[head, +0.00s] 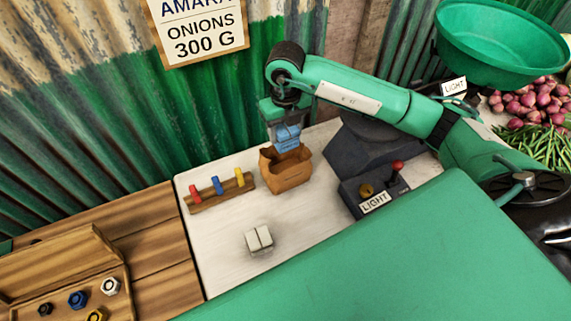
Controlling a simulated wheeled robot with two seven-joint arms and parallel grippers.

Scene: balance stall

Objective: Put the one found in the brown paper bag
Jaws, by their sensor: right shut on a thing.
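The brown paper bag (285,178) stands upright on the white table top, its open mouth facing up. My right gripper (286,132) comes in from the right and points down over the bag's mouth. It is shut on a small blue thing (288,140) with faint marks on its face. The blue thing hangs at the back of the mouth, and its lower end is close to the bag's rim. I cannot tell whether it is inside the rim. My left gripper is out of view.
A wooden rack (222,194) with red, blue and yellow pieces stands left of the bag. A white split block (259,239) lies in front. A dark box (371,190) with a red-knobbed lever and "LIGHT" label stands right. A wooden tray (60,262) holds several nuts.

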